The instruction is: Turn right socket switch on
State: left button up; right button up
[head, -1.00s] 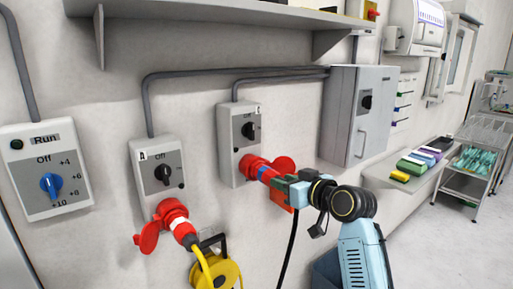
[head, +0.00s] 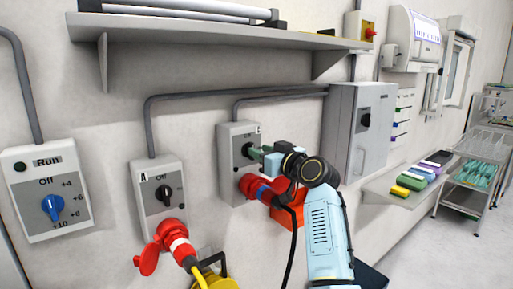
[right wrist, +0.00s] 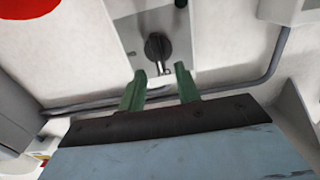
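The right socket (head: 230,170) is a grey box on the wall with a black rotary switch (head: 247,149) and a red plug connection (head: 254,187) below it. My right gripper (head: 256,153) is in front of the switch, its green fingers pointing at it. In the right wrist view, the open fingers (right wrist: 160,72) are apart and empty, and the black switch knob (right wrist: 156,46) sits just beyond the tips, roughly between them. I cannot tell whether the fingers touch the knob. My left gripper is not in view.
Socket A (head: 158,190), with a red plug and yellow cable, is to the left, beside a Run box (head: 47,190). A grey cabinet (head: 350,130) stands right of the switch. A shelf (head: 200,30) is above. An orange piece (head: 291,212) and a black cable show below my arm.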

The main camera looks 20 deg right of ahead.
jog(key=shift+x, duration=1.45)
jog(key=shift+c, duration=0.2)
grip_shut()
